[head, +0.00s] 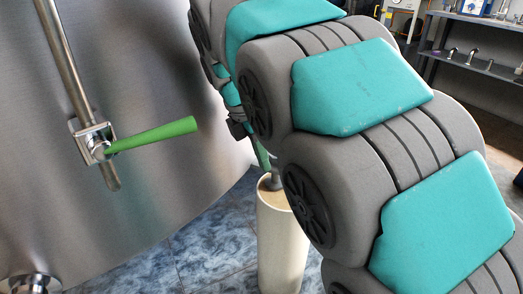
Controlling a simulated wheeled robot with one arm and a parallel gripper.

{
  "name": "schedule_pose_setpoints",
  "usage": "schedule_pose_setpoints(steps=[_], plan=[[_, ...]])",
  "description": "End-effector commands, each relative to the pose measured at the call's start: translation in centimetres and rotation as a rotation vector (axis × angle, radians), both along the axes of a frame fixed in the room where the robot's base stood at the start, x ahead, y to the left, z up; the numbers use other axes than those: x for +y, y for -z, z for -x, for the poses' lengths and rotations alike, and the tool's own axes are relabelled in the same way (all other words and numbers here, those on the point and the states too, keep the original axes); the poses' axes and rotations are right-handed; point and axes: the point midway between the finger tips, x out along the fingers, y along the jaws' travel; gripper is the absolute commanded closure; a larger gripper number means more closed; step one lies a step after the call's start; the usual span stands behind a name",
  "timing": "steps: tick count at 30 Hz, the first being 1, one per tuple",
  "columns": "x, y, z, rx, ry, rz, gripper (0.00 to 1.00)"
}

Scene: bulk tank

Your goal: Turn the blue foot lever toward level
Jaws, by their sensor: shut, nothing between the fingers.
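I see no blue foot lever in the head view. My gripper (238,128) seems to be the small dark end of my arm, beside the tank wall and above the cream cylinder. My arm covers much of it, and its fingers are hardly visible. It is shut and appears to hold nothing. A green lever (155,135) sticks out to the right from a metal valve fitting on the tank, tilted slightly up. My gripper is to the right of its tip, apart from it in the picture.
The curved steel tank (150,60) fills the left. A cream cylinder (283,245) with a green handle in it stands on the blue tiled floor (205,245). A steel pipe (62,55) runs down to the valve. A shelf (475,66) stands far right.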

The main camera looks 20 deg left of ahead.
Motion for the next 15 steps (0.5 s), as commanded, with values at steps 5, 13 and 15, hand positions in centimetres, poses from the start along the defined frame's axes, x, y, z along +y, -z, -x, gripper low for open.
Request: schedule_pose_setpoints(steps=[5,13,15], plan=[[-0.6,2.7,-0.5,0.003,0.001,0.002,1.00],[-1.3,6.2,-1.4,0.002,0.002,-0.001,1.00],[-2.0,5.8,-2.3,-0.001,0.004,-0.004,1.00]])
